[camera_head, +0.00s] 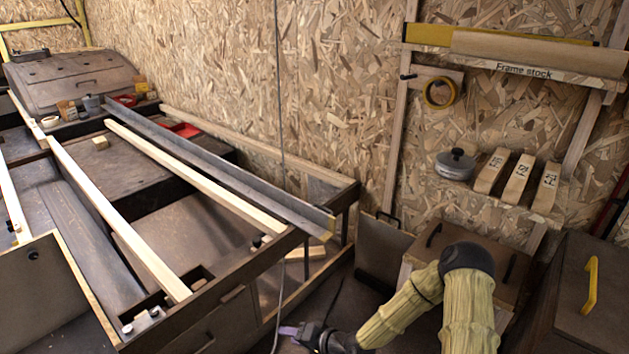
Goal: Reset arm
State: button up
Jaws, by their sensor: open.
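My arm, in a pale yellow ribbed sleeve, shows at the lower right of the head view. Its elbow is bent at a dark joint, and the forearm slopes down to the left. My gripper (291,332) is at the bottom edge, low beside the right end of the long workbench (222,318). It is open, small in the picture and partly dark against the floor. I see nothing held in it.
Long wooden strips (190,180) lie along the workbench. A dark cabinet (425,245) stands behind my arm, and another with a yellow handle (590,285) is at right. A wall shelf holds a lidded pot (455,164) and labelled wooden blocks (518,178). A cable hangs near the bench.

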jog(key=s+d+r+n+g+h+p, duration=0.1)
jog(key=s+d+r+n+h+p, duration=0.3)
jog(key=d+r, duration=0.65)
jog(key=s+d+r+m+g+h+p, duration=0.1)
jog(key=s+d+r+g+h+p, duration=0.1)
jog(key=s+d+r+h, duration=0.8)
notch_tip(320, 180, up, 11)
jog(key=s+y+p, duration=0.2)
jog(key=y, duration=0.1)
notch_tip(320, 180, up, 38)
jog(key=p, duration=3.8)
jog(key=shift+s+d+m, duration=0.15)
jog(key=shift+d+m, duration=0.05)
jog(key=shift+m, duration=0.2)
